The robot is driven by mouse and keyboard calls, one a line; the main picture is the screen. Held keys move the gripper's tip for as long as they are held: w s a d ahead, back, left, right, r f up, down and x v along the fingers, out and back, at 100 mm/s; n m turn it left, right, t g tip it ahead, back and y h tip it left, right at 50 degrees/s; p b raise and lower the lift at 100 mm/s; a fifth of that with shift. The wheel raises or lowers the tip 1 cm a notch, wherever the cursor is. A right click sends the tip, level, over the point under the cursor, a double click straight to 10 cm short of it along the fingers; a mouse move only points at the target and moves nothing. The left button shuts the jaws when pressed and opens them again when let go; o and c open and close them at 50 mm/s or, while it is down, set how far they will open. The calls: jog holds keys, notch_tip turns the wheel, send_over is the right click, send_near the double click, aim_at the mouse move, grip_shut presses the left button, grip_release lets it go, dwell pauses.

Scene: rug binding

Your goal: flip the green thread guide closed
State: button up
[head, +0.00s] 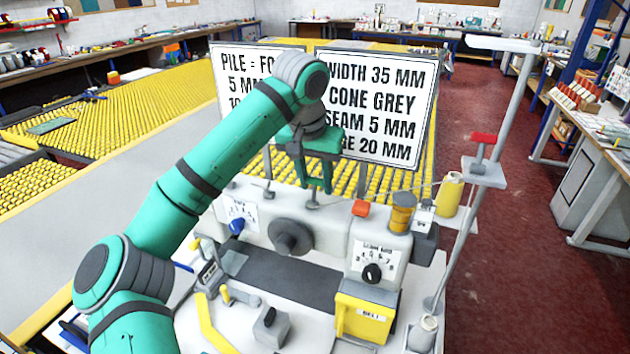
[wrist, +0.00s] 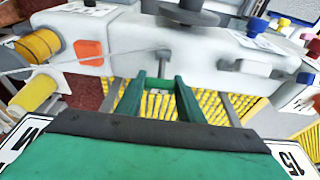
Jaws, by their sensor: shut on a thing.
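My gripper (head: 315,184) is over the back edge of the white binding machine (head: 333,224), its fingers pointing down. In the wrist view my gripper (wrist: 160,92) has its two green fingers on either side of a small green piece (wrist: 160,83), which seems to be the thread guide. The fingers are shut on it. Its colour is close to that of the fingers, so its outline and its tilt are hard to tell. A small grey pin (wrist: 163,65) stands just beyond it. A pale thread runs from there to the yellow spool side.
An orange block (head: 360,208), a yellow spool (head: 402,212) and a yellow cone (head: 450,193) are right of my gripper. A thread stand (head: 477,185) rises at the right. Sign boards (head: 372,105) stand close behind my gripper. A dark knob (head: 291,238) sits in front.

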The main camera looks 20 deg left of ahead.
aim_at(314, 179)
jog(key=shift+w+f+g, duration=0.1)
jog(key=shift+w+g, duration=0.25)
jog(key=shift+g, duration=0.45)
jog(key=o, duration=1.1)
jog(key=shift+c, duration=0.2)
jog(key=r, duration=0.3)
jog(key=s+r, duration=0.1)
jog(key=r, duration=0.6)
jog(key=shift+s+r, duration=0.15)
jog(key=shift+r, duration=0.15)
